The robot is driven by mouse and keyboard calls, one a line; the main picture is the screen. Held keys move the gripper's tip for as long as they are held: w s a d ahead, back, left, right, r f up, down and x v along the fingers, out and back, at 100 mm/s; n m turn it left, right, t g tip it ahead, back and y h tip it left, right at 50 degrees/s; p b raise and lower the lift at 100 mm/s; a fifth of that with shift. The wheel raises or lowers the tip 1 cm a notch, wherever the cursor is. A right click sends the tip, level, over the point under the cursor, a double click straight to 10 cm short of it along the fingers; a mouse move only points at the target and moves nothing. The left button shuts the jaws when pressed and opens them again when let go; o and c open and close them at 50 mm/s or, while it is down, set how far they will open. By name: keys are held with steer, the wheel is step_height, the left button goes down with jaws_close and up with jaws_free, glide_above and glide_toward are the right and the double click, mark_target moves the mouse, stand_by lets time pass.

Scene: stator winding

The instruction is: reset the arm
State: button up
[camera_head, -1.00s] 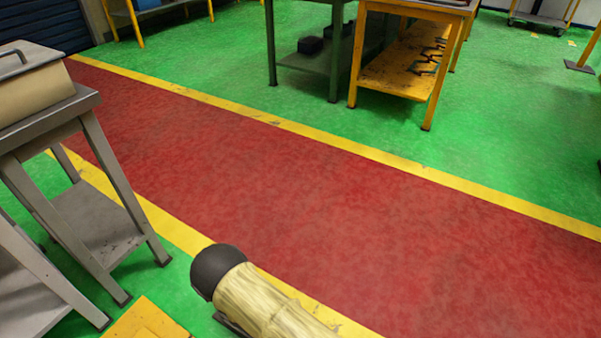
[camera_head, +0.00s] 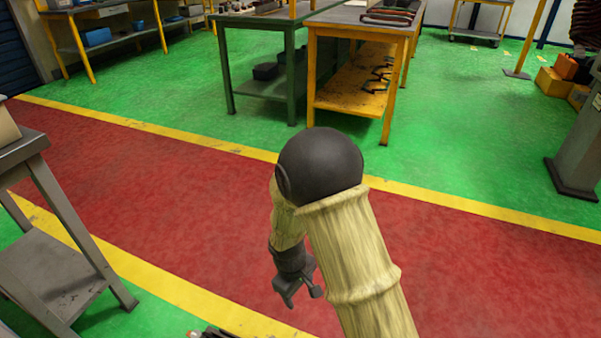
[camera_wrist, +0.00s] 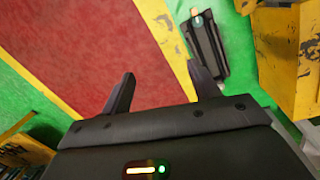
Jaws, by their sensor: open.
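My arm rises from the bottom of the head view, bent at a dark rounded joint. My gripper (camera_head: 300,290) hangs below that joint, to its left, over the red floor lane. In the wrist view my gripper (camera_wrist: 160,90) shows two dark fingers spread apart with nothing between them. Beyond the fingers lie the red floor and a yellow line.
A grey stand (camera_head: 60,270) is at the left. A green bench (camera_head: 288,60) and a yellow bench (camera_head: 315,90) stand across the lane. A grey machine base (camera_head: 575,165) is at the right. The red lane (camera_head: 140,200) is clear. A yellow piece (camera_wrist: 285,60) is in the wrist view.

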steer(key=s+d+r+m+t+y, duration=0.1)
steer(key=s+d+r+m, duration=0.35)
steer(key=d+r, duration=0.35)
steer(key=s+d+r+m+t, duration=0.1)
steer(key=s+d+r+m, duration=0.35)
steer(key=d+r, duration=0.35)
step_height(320, 180, up, 37)
steer(key=m+p, duration=0.1)
steer(key=p, duration=3.6)
steer(key=shift+w+a, duration=0.15)
steer(key=shift+w, duration=0.05)
steer(key=shift+c, duration=0.4)
